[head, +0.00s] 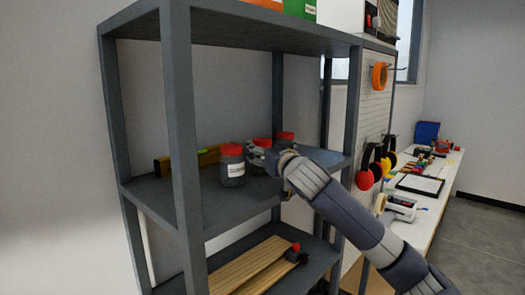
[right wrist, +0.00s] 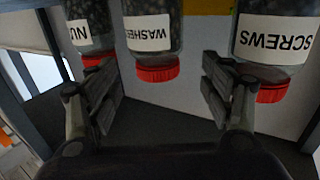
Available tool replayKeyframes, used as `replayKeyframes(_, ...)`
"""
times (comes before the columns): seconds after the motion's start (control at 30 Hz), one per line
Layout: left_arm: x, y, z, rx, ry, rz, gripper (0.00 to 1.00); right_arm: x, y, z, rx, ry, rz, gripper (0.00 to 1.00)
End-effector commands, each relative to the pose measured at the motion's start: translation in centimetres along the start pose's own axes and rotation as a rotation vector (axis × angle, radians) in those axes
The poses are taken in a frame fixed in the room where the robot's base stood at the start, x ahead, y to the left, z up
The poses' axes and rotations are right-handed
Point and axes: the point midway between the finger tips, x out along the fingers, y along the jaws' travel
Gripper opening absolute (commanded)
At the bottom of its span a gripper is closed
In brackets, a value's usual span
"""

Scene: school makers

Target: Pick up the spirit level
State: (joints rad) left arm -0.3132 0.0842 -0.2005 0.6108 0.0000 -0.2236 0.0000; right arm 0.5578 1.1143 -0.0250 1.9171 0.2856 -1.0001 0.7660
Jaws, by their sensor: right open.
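The spirit level (head: 208,157) is a yellow bar lying along the back of the middle shelf, left of and behind the jars. Its right end is hidden by the front jar. A strip of yellow, likely the level, shows at the top of the right wrist view (right wrist: 207,6). My right gripper (head: 262,155) is among the red-lidded jars at the shelf's right part, open, apart from the level. In the right wrist view its two fingers (right wrist: 158,72) stand wide apart, with the washers jar beyond and between them. My left gripper is not in view.
Jars labelled nuts (right wrist: 88,25), washers (right wrist: 152,30) and screws (right wrist: 275,40) stand close around my right gripper. The shelf's front post (head: 182,130) and top board (head: 240,25) bound the space. Wooden planks (head: 250,268) lie below.

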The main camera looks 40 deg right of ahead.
Motion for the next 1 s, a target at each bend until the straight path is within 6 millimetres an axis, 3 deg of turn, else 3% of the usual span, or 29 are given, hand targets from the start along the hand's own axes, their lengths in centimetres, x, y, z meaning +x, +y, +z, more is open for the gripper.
replayKeyframes(0.17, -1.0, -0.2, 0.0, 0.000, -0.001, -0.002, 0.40, 0.8, 0.1, -0.4, 0.000, -0.001, 0.001, 0.73)
replayKeyframes(0.5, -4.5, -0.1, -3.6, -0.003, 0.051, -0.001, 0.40, 4.4, 0.4, -1.3, 0.002, -0.001, 0.001, 0.73)
replayKeyframes(0.9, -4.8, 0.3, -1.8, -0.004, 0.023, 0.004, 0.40, 5.4, 0.3, -0.8, -0.001, 0.000, -0.001, 0.73)
replayKeyframes(0.93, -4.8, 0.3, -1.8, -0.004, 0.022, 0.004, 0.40, 5.4, 0.3, -0.8, -0.001, 0.000, -0.001, 0.71)
replayKeyframes(1.0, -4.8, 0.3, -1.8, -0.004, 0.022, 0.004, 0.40, 5.4, 0.3, -0.8, -0.001, 0.000, -0.001, 0.55)
